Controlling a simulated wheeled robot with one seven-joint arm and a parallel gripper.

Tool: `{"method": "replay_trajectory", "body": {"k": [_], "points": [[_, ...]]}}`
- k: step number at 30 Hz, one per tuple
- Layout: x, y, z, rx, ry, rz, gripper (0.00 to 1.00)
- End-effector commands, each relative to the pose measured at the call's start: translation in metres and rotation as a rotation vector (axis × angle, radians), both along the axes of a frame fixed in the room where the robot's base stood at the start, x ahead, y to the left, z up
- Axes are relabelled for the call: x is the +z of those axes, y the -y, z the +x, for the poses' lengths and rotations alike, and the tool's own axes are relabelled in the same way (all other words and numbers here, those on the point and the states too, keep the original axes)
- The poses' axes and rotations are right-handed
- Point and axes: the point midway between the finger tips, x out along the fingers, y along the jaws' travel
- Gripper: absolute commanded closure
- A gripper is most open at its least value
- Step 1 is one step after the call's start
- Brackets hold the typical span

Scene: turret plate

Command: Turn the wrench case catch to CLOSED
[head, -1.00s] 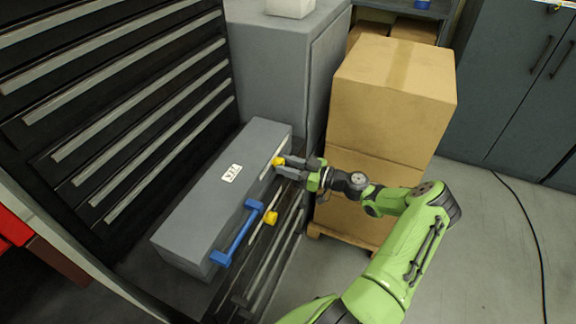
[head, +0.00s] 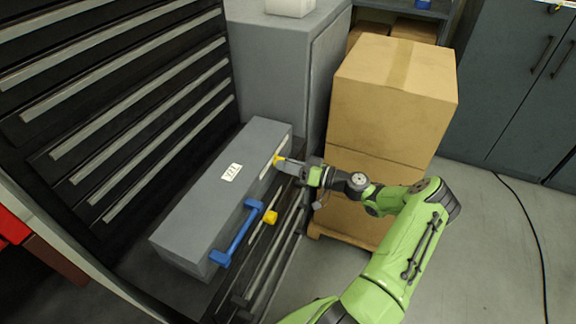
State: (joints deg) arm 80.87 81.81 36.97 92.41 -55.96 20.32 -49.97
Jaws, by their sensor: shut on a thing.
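The wrench case is a long grey box (head: 205,195) with a white label (head: 232,172) on its lid and a blue handle (head: 237,234) on its front side. A yellow catch (head: 278,160) sits at the far right end of the front, beside a pale plate (head: 267,166). A second yellow catch (head: 270,217) is beside the handle. My gripper (head: 284,165) is at the far catch, shut on it, and partly hides it. The catch's lettering is too small to read.
The case rests on a dark drawer unit (head: 265,275) with bar handles. Tall black drawers (head: 120,110) stand behind it at left. Stacked cardboard boxes (head: 390,100) on a pallet stand close to my arm at right. Open floor (head: 500,260) lies further right.

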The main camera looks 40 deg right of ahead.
Motion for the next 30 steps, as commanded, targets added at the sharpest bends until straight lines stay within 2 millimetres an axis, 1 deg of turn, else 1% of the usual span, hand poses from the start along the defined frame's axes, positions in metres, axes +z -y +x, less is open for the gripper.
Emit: {"method": "replay_trajectory", "body": {"k": [18, 30], "points": [[0.0009, 0.0001, -0.0001, -0.001, -0.296, 0.503, 0.95], [0.0009, 0.0001, -0.0003, -0.001, -0.447, 0.759, 0.95]]}}
